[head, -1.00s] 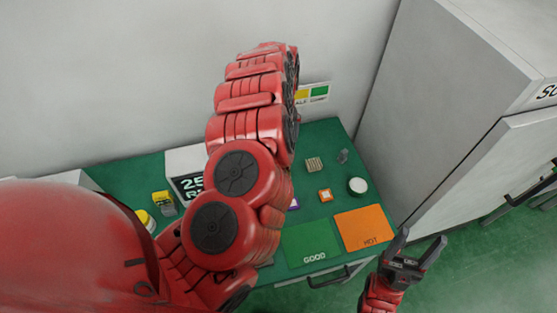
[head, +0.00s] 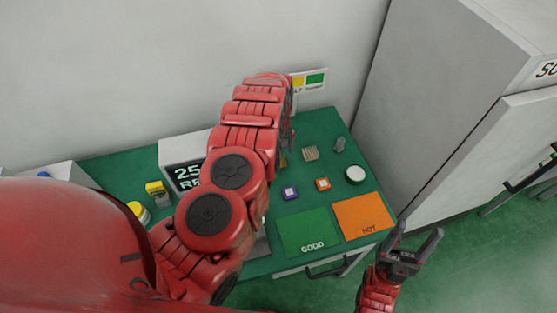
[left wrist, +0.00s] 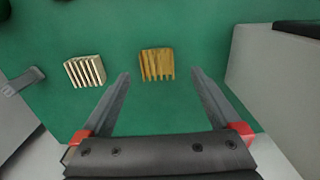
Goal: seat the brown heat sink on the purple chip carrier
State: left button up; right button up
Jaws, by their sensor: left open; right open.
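The brown heat sink (left wrist: 157,64), a golden-brown finned block, lies on the green bench in the left wrist view. It sits just beyond and between the fingertips of my left gripper (left wrist: 160,74), which is open and empty. In the head view only a sliver of the brown heat sink (head: 284,160) shows beside my left arm, which hides most of the left gripper. The purple chip carrier (head: 290,193) lies on the bench, nearer than the heat sink. My right gripper (head: 416,249) is open and empty, off the bench's front right corner.
A paler beige heat sink (head: 311,153) lies beside the brown one, also in the left wrist view (left wrist: 85,71). An orange carrier (head: 322,184) sits right of the purple one. Green (head: 304,232) and orange (head: 363,217) mats lie in front. A display box (head: 180,155) stands left.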

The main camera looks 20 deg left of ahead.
pick_arm(q)
jog(key=shift+w+f+p, duration=0.2)
jog(key=shift+f+p, duration=0.25)
jog(key=shift+f, duration=0.75)
jog(key=shift+w+f, duration=0.15)
jog(key=shift+f, duration=0.65)
jog(key=shift+d+f, duration=0.1)
jog(key=shift+f, duration=0.2)
jog(key=c, duration=1.5)
